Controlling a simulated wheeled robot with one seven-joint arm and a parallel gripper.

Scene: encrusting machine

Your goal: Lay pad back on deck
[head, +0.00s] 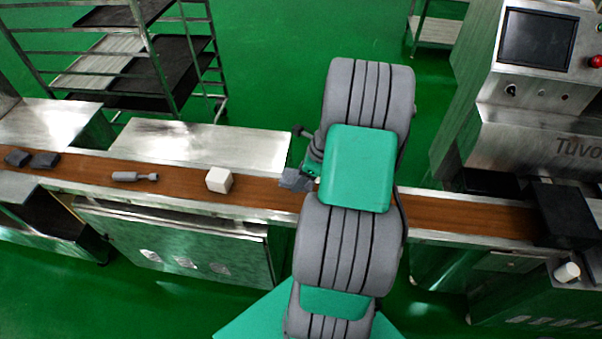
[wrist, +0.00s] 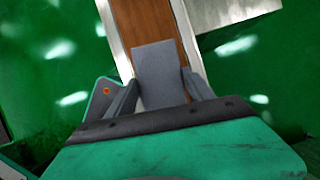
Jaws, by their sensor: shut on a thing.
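My gripper (wrist: 160,80) is shut on a flat grey pad (wrist: 156,62), with one finger at each side of it. In the wrist view the pad stands out beyond the fingers over the brown deck (wrist: 146,18). In the head view the pad (head: 293,180) shows at the left of my arm, over the brown deck (head: 265,190). My arm hides most of the gripper there. I cannot tell whether the pad touches the deck.
A white block (head: 219,180), a grey bottle-like tool (head: 134,176) and two dark pads (head: 17,158) (head: 44,160) lie on the deck to the left. A machine with a screen (head: 537,39) stands at right. A tray rack (head: 130,60) stands behind. The deck (head: 462,215) right of my arm is clear.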

